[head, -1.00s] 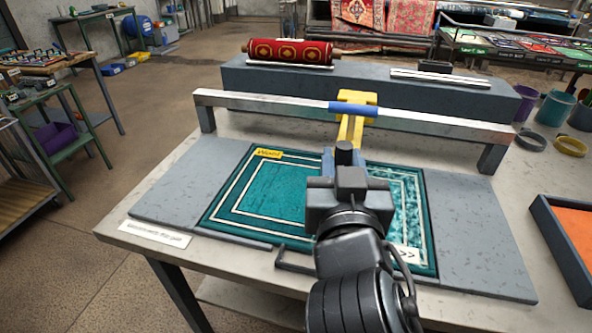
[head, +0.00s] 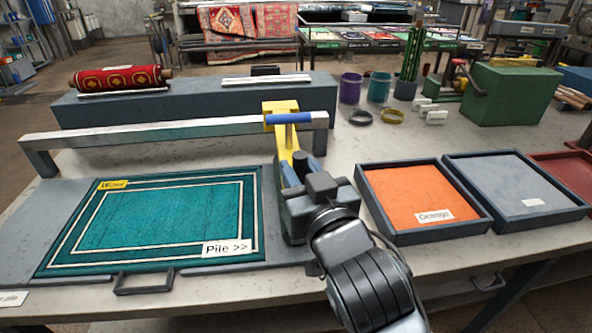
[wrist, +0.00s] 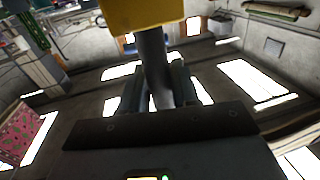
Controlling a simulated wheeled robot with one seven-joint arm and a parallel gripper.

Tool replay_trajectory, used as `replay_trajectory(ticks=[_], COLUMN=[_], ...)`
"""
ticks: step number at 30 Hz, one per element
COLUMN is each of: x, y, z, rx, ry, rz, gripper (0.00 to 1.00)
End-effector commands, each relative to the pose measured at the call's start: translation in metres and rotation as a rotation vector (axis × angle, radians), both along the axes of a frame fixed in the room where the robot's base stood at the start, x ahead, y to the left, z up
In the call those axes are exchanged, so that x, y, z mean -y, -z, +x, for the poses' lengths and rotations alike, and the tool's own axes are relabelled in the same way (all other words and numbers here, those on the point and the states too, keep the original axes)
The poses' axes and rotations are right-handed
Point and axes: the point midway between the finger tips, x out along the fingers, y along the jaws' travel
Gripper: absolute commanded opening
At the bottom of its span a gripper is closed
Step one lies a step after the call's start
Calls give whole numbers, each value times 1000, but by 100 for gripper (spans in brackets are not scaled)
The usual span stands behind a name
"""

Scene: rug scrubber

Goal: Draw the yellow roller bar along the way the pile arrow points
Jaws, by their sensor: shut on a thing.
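The teal rug (head: 160,217) lies flat on the bench, with white border lines and a yellow "Wool" tag (head: 113,184). Its pile label (head: 226,248) reads "Pile >>", with the arrows pointing right. The yellow roller bar (head: 287,143) hangs on the metal rail (head: 160,131), under a blue section (head: 289,118) at the rail's right end. It is just beyond the rug's right edge. My gripper (head: 298,178) is at its near end; in the wrist view my gripper (wrist: 157,92) is shut around a dark grey shaft below a yellow block (wrist: 140,14). The roller's underside is hidden.
An orange tray (head: 372,228) and a grey tray (head: 455,195) stand right of my arm. A rolled red rug (head: 118,78) lies on the grey block (head: 205,97) behind the rail. Cups (head: 378,87) and a green box (head: 510,95) stand at the back right.

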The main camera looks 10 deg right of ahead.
Motion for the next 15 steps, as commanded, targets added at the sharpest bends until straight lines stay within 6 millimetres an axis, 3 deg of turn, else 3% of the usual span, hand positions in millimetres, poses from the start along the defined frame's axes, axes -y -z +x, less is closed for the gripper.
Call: replay_trajectory(ticks=[14,15], x=[3,3], y=[1,1], z=[0,0], rx=[-2,-3], ry=[6,6], rz=[-1,-1], gripper=[0,34])
